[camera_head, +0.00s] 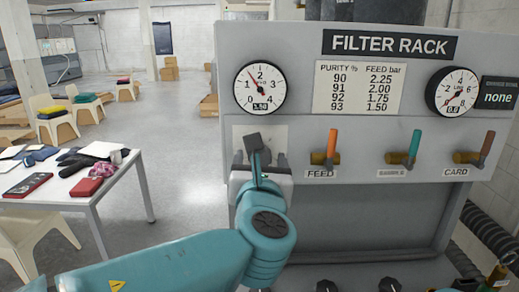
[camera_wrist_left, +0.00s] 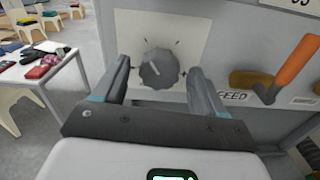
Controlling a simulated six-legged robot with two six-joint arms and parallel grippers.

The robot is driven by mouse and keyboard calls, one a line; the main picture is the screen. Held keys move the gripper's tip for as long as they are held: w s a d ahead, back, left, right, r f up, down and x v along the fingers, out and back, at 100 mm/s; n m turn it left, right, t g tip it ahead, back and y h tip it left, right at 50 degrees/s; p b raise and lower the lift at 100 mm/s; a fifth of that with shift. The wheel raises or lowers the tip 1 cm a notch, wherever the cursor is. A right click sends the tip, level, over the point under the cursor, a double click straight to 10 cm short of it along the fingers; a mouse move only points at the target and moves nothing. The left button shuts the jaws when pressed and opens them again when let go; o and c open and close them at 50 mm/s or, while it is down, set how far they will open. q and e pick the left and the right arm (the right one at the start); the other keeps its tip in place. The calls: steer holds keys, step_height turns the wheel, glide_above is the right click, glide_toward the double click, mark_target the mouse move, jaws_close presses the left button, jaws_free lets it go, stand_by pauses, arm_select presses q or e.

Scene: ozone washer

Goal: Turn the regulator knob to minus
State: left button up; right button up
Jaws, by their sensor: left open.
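The regulator knob (camera_wrist_left: 160,70) is dark grey and ridged, with a pale pointer line toward its upper left. It sits on a white plate (camera_wrist_left: 135,22) with small dark tick marks; no plus or minus sign is legible. In the head view my left gripper hides most of it. My left gripper (camera_head: 256,150) is in front of the plate; in the left wrist view its two fingers (camera_wrist_left: 160,78) stand open, one on each side of the knob. I cannot tell whether they touch it. My right gripper is not in view.
The FILTER RACK panel carries a left gauge (camera_head: 260,89) with its needle between 1 and 2, and a right gauge (camera_head: 453,92). Right of the knob are an orange FEED lever (camera_head: 332,143), a green lever (camera_head: 414,145) and a brown CARD lever (camera_head: 486,145). A white table (camera_head: 105,190) stands left.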

arm_select(q)
steer(key=shift+w+f, duration=0.1)
steer(key=shift+w, duration=1.05)
steer(key=shift+s, duration=0.15)
steer(key=shift+c, duration=1.2)
steer(key=c, duration=0.8)
